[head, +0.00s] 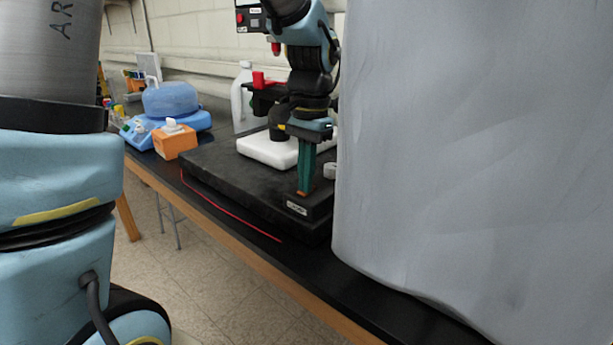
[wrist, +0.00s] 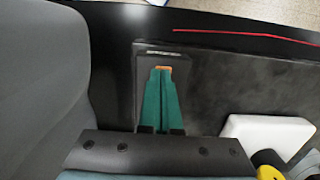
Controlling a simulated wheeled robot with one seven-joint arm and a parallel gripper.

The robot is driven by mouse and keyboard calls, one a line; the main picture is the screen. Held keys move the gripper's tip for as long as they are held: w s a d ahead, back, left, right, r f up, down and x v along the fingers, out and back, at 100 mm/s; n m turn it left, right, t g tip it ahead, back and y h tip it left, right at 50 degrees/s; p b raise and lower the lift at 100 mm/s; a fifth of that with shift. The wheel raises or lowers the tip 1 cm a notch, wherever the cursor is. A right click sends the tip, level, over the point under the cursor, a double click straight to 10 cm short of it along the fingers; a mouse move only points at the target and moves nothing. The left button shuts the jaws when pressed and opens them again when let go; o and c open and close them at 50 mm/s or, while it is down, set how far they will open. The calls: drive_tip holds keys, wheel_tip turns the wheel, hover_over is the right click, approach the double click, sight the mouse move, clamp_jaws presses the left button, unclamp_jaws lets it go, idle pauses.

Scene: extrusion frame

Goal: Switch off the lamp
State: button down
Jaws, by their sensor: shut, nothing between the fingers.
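No part is clearly recognisable as a lamp in either view. A small black box (head: 318,207) with a white label stands at the front corner of the black slab. The box (wrist: 149,75) also shows in the wrist view. My gripper (head: 304,190) points down at the box top, its teal fingers together and empty. In the wrist view, its fingertips (wrist: 162,71) overlap the box. A small orange patch (wrist: 164,67) shows at the tips; I cannot tell whether it is a switch or whether the fingers touch it. The fingers partly hide the box top.
A large grey surface (head: 470,150) fills the right side close by. A white block (head: 262,151) lies on the black slab (head: 215,170). A red cord (head: 225,212) runs along the front. An orange box (head: 174,141) and a blue device (head: 137,131) stand left.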

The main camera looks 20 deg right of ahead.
drive_tip(key=shift+s+a+f, duration=0.15)
drive_tip(key=shift+f, duration=0.35)
drive_tip(key=shift+w+d+r+p, duration=0.1)
drive_tip(key=shift+w+d+p, duration=0.3)
drive_tip(key=shift+d, duration=0.3)
drive_tip(key=shift+d+r+p, duration=0.1)
drive_tip(key=shift+r+p, duration=0.4)
drive_tip(key=shift+p, duration=0.1)
wheel_tip(320, 180, up, 14)
drive_tip(key=shift+w+d+p, duration=0.3)
drive_tip(key=shift+d+p, duration=0.05)
drive_tip(key=shift+p, duration=0.05)
drive_tip(key=shift+f, duration=0.2)
